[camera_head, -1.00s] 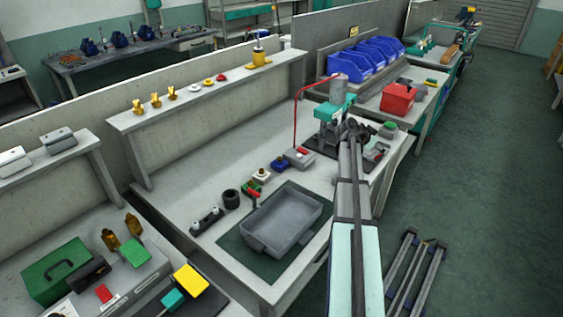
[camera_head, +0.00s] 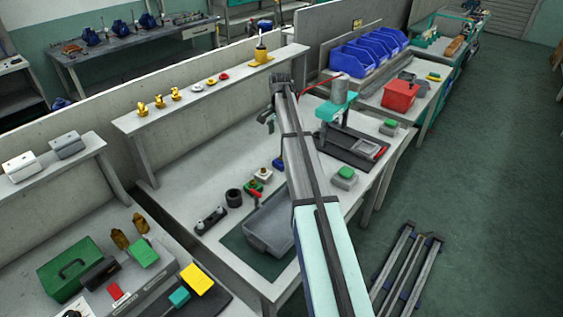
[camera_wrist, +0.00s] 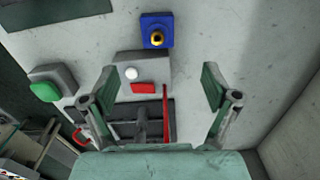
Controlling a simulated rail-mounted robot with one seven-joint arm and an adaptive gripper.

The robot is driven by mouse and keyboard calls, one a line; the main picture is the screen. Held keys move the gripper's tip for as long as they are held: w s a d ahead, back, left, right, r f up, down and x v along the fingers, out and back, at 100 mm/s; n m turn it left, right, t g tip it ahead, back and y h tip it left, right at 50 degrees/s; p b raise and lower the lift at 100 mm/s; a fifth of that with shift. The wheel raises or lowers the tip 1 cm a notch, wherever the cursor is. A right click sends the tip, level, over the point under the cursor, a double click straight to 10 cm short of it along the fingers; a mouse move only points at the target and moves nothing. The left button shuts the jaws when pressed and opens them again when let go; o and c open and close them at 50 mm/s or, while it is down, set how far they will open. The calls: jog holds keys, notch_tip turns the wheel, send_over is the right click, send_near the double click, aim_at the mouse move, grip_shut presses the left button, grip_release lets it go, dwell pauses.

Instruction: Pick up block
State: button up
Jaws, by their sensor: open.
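Several small square blocks with brass pegs stand on the bench. A blue block (camera_head: 278,163) is partly hidden by my arm; in the wrist view it shows (camera_wrist: 151,41) with a brass peg, ahead of the fingers. A white block (camera_head: 264,174) and a green block (camera_head: 254,187) stand beside it. Which block is meant, I cannot tell. My gripper (camera_wrist: 160,78) is open and empty above the bench, its fingers spread either side of a grey box. In the head view the gripper (camera_head: 268,115) is small and partly hidden by the arm.
The grey box (camera_wrist: 125,70) has a white knob and red patch. Green-topped boxes (camera_head: 344,174) and a teal press (camera_head: 338,112) stand right of my arm. A grey tray (camera_head: 268,235) lies in front. A shelf (camera_head: 225,92) and wall edge the bench behind.

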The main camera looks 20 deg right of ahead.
aim_at(281, 159)
notch_tip(281, 159, down, 7)
jog(key=shift+p, duration=0.85)
jog(key=shift+s+d+f+p, duration=0.15)
jog(key=shift+f+p, duration=1.15)
jog(key=shift+f, duration=1.35)
jog(key=c, duration=1.5)
